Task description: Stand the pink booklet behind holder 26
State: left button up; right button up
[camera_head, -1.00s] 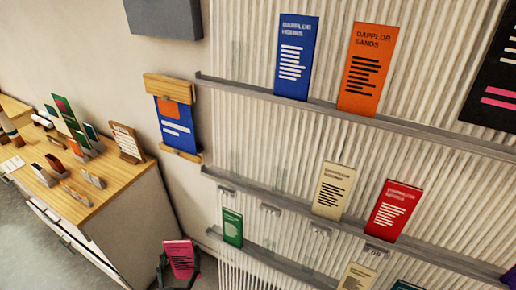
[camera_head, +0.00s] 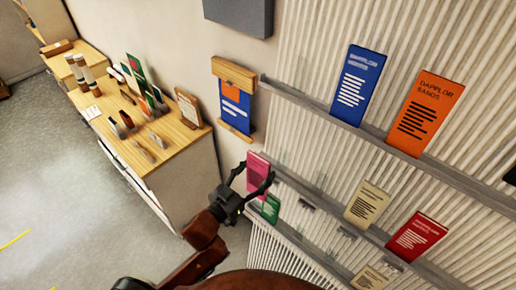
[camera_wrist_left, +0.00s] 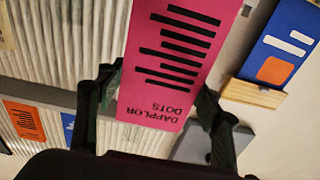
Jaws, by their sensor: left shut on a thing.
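The pink booklet (camera_head: 256,166) is held roughly upright at the left end of the rack's middle rail (camera_head: 322,198). My left gripper (camera_head: 254,180) is shut on it, with one finger at each side edge. In the left wrist view the booklet (camera_wrist_left: 172,55) appears upside down, reading "DAPPLOR DOTS", between the dark fingers (camera_wrist_left: 158,105). Small clear holders sit along the middle rail, but their numbers are too small to read, so I cannot pick out holder 26. I cannot tell whether the booklet touches the rail. My right gripper is not in view.
A green booklet (camera_head: 270,208) stands just below the gripper. Cream (camera_head: 367,203) and red (camera_head: 417,236) booklets stand right along the middle rail. Blue (camera_head: 358,85) and orange (camera_head: 425,112) ones stand above.

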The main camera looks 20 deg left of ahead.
aim_at(258, 164)
pick_arm(q)
jog(key=shift+m+h, duration=0.3)
jog(key=shift+h, duration=0.1)
notch_tip(258, 164, up, 4)
jog(key=shift+w+d+p, duration=0.1)
jog(key=shift+d+p, duration=0.05)
jog(key=shift+p, duration=0.7)
jog(key=shift+f+b+x, duration=0.25)
jog(key=shift+b+x, duration=0.2)
jog(key=shift+x, duration=0.8)
jog(key=shift+f+b+x, duration=0.2)
jog(key=shift+x, duration=1.55)
jog(key=shift+f+b+x, duration=0.2)
jog(key=shift+x, duration=1.55)
jog(key=shift+f+b+x, duration=0.2)
jog(key=shift+x, duration=1.55)
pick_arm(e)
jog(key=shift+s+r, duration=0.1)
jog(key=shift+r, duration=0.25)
pick_arm(q)
jog(key=shift+p, duration=0.35)
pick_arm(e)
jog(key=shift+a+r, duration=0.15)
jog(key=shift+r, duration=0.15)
pick_arm(q)
jog(key=shift+f, duration=0.2)
